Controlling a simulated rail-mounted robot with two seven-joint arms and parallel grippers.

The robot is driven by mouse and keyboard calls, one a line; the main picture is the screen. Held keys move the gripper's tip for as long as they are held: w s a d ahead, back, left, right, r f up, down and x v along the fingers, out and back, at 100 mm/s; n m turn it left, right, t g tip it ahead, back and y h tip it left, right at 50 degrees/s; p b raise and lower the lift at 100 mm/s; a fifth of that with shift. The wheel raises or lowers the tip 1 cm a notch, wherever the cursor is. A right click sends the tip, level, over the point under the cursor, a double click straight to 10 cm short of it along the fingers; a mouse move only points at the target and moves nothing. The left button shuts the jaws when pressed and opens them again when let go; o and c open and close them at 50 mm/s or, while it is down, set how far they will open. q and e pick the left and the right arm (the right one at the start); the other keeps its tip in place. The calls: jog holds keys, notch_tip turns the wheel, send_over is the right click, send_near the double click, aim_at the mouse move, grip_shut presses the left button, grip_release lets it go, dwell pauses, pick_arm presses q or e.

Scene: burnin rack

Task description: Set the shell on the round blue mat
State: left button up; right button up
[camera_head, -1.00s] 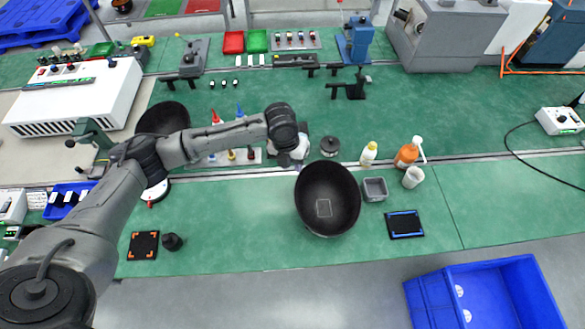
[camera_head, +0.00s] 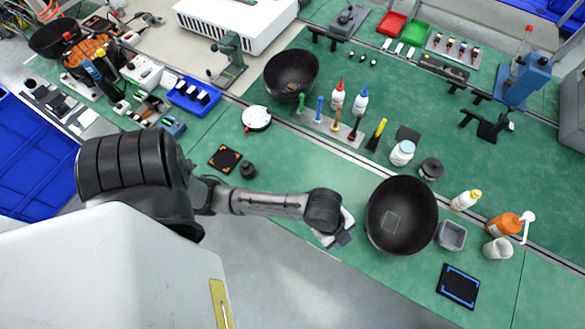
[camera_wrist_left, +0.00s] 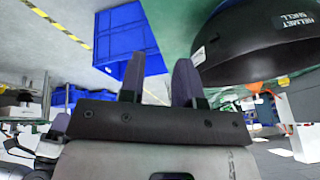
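The shell is a large black bowl (camera_head: 402,215) standing open side up on the green bench in the head view. In the left wrist view the shell (camera_wrist_left: 262,45) fills the upper right, with a "HELMET SHELL" label. My left gripper (camera_head: 341,238) is just left of the shell, near the bench's front edge. In the wrist view the left gripper's (camera_wrist_left: 157,75) two fingers stand apart with nothing between them. The shell is to the right of the right finger; I cannot tell whether they touch. My right gripper is out of view. I see no round blue mat.
A grey bin (camera_head: 452,236), an orange bottle (camera_head: 503,225) and a square blue-edged pad (camera_head: 459,286) are right of the shell. A dark jar (camera_head: 431,169) and white jar (camera_head: 402,153) stand behind it. Another black bowl (camera_head: 291,75) sits farther back.

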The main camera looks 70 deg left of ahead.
pick_arm(q)
jog(key=s+a+n+y, duration=0.3)
jog(key=s+a+n, duration=0.3)
jog(key=s+n, duration=0.5)
jog(key=shift+a+r+n, duration=0.2)
jog(key=shift+a+n, duration=0.05)
jog(key=shift+n, duration=0.45)
jog(key=shift+s, duration=0.1)
notch_tip(320, 180, up, 20)
jog(key=p, duration=2)
jog(key=shift+r, duration=0.2)
